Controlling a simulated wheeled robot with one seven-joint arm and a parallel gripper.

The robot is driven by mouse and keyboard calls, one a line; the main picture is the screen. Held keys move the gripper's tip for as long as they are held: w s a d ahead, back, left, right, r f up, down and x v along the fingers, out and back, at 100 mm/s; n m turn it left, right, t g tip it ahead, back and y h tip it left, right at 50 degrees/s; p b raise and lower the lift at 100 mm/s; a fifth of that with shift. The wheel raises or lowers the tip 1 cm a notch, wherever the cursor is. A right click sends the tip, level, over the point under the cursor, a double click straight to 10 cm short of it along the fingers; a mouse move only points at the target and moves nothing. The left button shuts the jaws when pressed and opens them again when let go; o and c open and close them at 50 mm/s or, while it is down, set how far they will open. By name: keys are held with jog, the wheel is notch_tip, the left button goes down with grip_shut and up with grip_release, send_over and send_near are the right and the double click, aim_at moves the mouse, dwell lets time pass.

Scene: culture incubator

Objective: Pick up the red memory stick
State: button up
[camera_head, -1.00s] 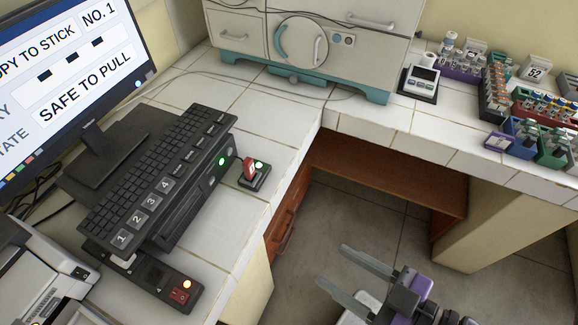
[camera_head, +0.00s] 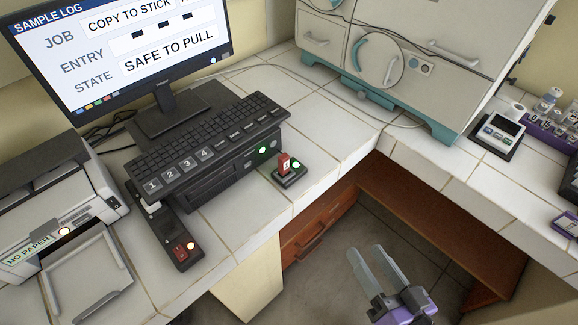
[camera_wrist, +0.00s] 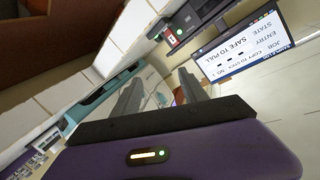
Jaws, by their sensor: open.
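The red memory stick (camera_head: 284,163) stands upright in a small black dock (camera_head: 290,178) with a lit green light, on the white tiled bench beside the keyboard unit. The monitor (camera_head: 122,45) reads "SAFE TO PULL". My gripper (camera_head: 365,252) is open and empty, over the floor gap in front of the bench, below and right of the stick in the head view. In the wrist view, my gripper's fingers (camera_wrist: 158,88) are apart with nothing between them. The red stick (camera_wrist: 180,34) shows small near the top there, beyond the fingers.
The keyboard unit (camera_head: 215,150) is left of the dock. A black switch box (camera_head: 182,250) with a red switch and a printer (camera_head: 60,205) stand farther left. A teal-and-cream incubator (camera_head: 400,55) stands behind. The bench edge and a wooden drawer (camera_head: 318,230) lie between my gripper and the dock.

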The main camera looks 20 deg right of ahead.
jog(key=w+d+f+m, duration=0.2)
jog(key=w+f+m, duration=0.2)
jog(key=w+m, duration=0.4)
jog(key=m+t+y, duration=0.1)
jog(key=m+y, duration=0.5)
jog(key=m, duration=1.2)
send_near(286, 162)
jog(key=w, duration=0.3)
jog(key=shift+w+a+f+y+b, duration=0.25)
jog(key=shift+a+f+y+b, duration=0.05)
jog(key=shift+y+b, duration=0.15)
jog(key=shift+w+a, duration=0.15)
jog(key=shift+w, duration=0.2)
jog(key=p+x, duration=0.1)
jog(key=x, duration=0.5)
jog(key=shift+w, duration=0.4)
